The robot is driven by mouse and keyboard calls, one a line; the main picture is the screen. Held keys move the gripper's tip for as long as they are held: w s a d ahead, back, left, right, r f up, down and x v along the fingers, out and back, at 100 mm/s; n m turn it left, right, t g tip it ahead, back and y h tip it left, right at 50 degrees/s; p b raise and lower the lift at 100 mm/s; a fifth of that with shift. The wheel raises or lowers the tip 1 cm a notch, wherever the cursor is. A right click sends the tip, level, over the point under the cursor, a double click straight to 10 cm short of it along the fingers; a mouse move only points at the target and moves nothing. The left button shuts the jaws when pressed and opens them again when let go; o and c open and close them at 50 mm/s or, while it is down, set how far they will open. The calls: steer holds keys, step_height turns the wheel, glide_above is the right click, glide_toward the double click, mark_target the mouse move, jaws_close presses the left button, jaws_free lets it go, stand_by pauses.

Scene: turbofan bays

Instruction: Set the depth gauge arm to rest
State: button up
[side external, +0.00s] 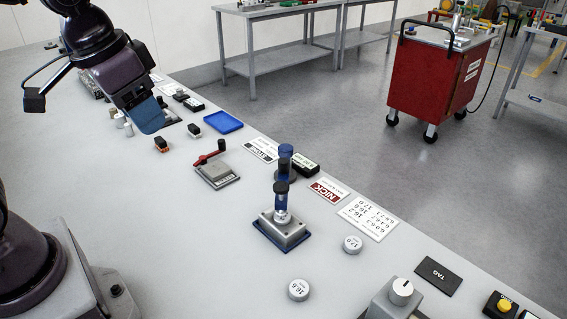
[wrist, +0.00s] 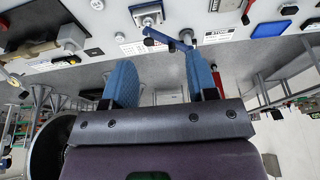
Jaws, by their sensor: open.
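The depth gauge appears to be the blue and grey device (side external: 283,222) standing on a dark blue base in the middle of the bench. Its blue arm (side external: 286,168) shows at the top of its post, and what the arm's far end rests on is hard to tell. The wrist view shows the same blue arm (wrist: 166,39) beyond my fingertips, with the grey gauge base (wrist: 148,15) above it. My gripper (side external: 148,122) is raised over the bench at upper left, well apart from the gauge. In the wrist view my gripper (wrist: 161,72) has its blue fingers wide apart, with nothing between them.
A grey block with a red lever (side external: 215,166) stands left of the gauge. A blue tray (side external: 222,122), small black and orange items and label cards lie near the bench's far edge. Two round weights (side external: 299,290) (side external: 352,244) and a knob block (side external: 400,297) are nearer right.

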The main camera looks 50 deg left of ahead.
steer(key=w+f+g, duration=0.2)
steer(key=w+f, duration=0.2)
steer(key=w, duration=0.8)
steer(key=g, duration=0.1)
glide_toward(284, 160)
step_height(284, 160, down, 10)
steer(key=shift+w+a+f, duration=0.1)
steer(key=shift+f, duration=0.1)
jaws_close()
